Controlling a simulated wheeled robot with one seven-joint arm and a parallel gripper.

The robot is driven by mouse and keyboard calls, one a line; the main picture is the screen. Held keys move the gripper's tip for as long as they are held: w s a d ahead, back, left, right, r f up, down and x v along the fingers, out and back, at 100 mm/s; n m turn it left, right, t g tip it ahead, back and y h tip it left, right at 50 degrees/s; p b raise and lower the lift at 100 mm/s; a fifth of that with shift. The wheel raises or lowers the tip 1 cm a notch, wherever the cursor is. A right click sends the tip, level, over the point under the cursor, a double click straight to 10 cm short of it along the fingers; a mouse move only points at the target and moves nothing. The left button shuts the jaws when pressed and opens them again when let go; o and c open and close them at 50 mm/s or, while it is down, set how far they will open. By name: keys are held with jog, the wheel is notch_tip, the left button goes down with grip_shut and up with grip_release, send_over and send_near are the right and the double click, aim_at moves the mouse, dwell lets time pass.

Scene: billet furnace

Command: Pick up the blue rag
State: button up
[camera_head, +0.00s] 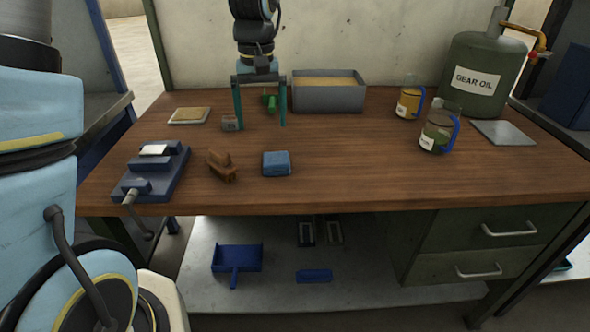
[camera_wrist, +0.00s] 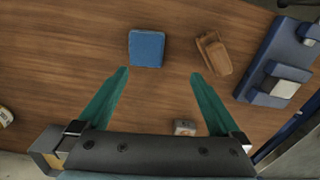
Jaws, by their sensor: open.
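The blue rag (camera_head: 276,163) is a small folded square lying flat on the wooden workbench (camera_head: 350,170), near its front edge in the head view. It also shows in the wrist view (camera_wrist: 146,48), ahead of the fingertips and a little left of the midline between them. My gripper (camera_head: 260,125) is open and points down over the back of the bench, with its two green fingers spread wide. In the wrist view the space between the fingers (camera_wrist: 158,74) is empty. The gripper is apart from the rag, farther back on the bench.
A brown wooden brush-like object (camera_head: 221,167) lies left of the rag, and a blue vise (camera_head: 152,172) stands beyond it. A small grey block (camera_head: 231,123) and a grey bin (camera_head: 328,95) are near my gripper. Jugs (camera_head: 439,128) stand at right. Bench right of the rag is clear.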

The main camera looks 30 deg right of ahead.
aim_at(276, 158)
jog(key=f, duration=0.1)
jog(key=d+f, duration=0.1)
jog(key=f, duration=0.1)
jog(key=s+d+f+p, duration=0.1)
jog(key=shift+s+d+f, duration=0.1)
jog(key=shift+d+f, duration=0.1)
jog(key=shift+f, duration=0.1)
jog(key=shift+f+p, duration=1.2)
jog(key=shift+f, duration=1.9)
jog(key=c, duration=1.1)
jog(key=shift+d, duration=0.1)
jog(key=shift+c, duration=0.2)
jog(key=shift+r, duration=0.15)
notch_tip(276, 158, up, 10)
jog(key=b, duration=0.2)
jog(key=shift+b, duration=0.3)
